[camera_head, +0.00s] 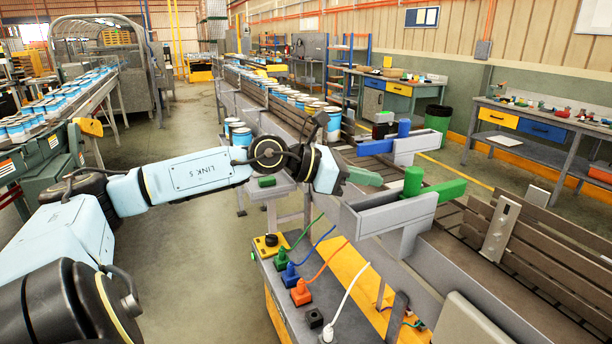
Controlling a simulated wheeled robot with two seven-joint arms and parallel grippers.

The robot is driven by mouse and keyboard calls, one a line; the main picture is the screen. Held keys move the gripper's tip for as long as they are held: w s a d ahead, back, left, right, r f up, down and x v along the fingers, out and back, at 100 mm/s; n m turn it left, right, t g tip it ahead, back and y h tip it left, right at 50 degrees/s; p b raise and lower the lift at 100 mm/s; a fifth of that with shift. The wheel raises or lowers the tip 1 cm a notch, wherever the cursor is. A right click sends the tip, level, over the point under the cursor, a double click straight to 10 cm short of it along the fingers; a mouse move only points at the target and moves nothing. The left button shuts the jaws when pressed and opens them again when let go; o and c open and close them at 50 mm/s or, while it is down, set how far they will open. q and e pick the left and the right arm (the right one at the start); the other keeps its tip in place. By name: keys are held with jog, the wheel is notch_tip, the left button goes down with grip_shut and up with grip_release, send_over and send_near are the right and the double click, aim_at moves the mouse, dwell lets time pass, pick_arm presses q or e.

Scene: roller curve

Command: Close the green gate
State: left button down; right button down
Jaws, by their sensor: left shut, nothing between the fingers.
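The green gate has an upright green cylinder (413,181) and a green bar (443,191) that reaches right from it, out over the slatted conveyor. It sits on a grey bracket (395,212) at the conveyor's near side. I cannot tell how far across the belt the bar reaches. My left gripper (368,177) is shut and empty, its green-looking fingers pointing right toward the cylinder. A small gap shows between the fingertips and the cylinder in this view. My right gripper is not in view.
A blue gate (377,147) stands farther back on the conveyor. A control box with coloured plugs (300,291) and cables is below my left gripper. A grey upright plate (499,230) stands at right.

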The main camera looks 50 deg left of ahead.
pick_arm(q)
jog(key=shift+d+r, duration=0.1)
jog(key=shift+r, duration=0.1)
jog(key=shift+w, duration=0.2)
jog(key=shift+s+a, duration=0.15)
jog(key=shift+a, duration=0.15)
jog(key=b+v, duration=0.1)
jog(key=v, duration=0.8)
jog(key=shift+f, duration=0.15)
